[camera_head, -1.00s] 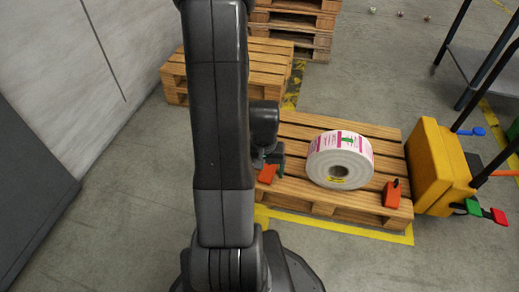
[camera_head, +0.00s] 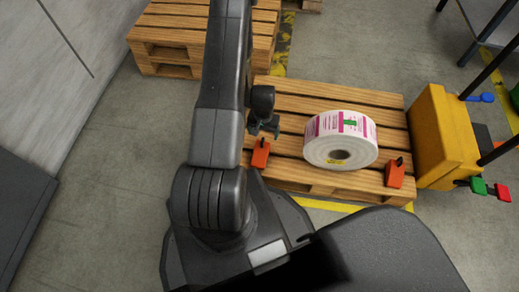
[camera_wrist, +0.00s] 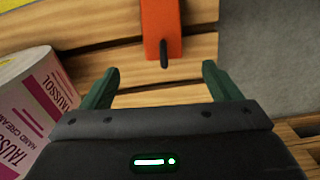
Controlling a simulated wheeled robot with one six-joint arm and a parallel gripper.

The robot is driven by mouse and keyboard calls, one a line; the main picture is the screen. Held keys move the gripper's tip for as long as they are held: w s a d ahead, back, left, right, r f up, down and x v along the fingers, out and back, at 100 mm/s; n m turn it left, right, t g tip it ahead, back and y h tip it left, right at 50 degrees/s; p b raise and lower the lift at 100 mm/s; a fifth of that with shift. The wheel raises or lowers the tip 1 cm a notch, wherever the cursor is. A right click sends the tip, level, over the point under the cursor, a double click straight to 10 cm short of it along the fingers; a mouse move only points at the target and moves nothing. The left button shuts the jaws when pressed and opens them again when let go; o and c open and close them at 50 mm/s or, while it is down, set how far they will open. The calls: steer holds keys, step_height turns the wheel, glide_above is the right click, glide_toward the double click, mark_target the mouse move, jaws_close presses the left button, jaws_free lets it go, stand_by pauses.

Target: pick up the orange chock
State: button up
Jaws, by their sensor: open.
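Two orange chocks lie on the wooden pallet (camera_head: 290,105). One orange chock (camera_head: 261,154) is near the pallet's front left, just below my gripper (camera_head: 264,127). The other orange chock (camera_head: 394,173) is at the front right, beyond the label roll (camera_head: 341,140). In the wrist view an orange chock (camera_wrist: 161,28) with a dark peg stands ahead of and between my green fingertips (camera_wrist: 160,82). The fingers are apart, with nothing between them. The white label roll (camera_wrist: 32,105) shows at the left of the wrist view.
A yellow machine (camera_head: 443,138) with dark rods and red, green and blue handles stands right of the pallet. Stacked pallets (camera_head: 170,35) are behind at the left. The grey floor (camera_head: 110,150) on the left is clear.

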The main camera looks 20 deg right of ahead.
mark_target(262, 146)
step_height(262, 146, down, 6)
steer(key=shift+f+b, duration=0.25)
steer(key=shift+b, duration=0.45)
steer(key=f+b, duration=0.1)
steer(key=f, duration=0.1)
steer(key=f+b, duration=0.1)
steer(key=f, duration=0.2)
steer(key=shift+w+a+f, duration=0.1)
steer(key=shift+w+a, duration=0.05)
steer(key=shift+a, duration=0.05)
steer(key=c, duration=1.3)
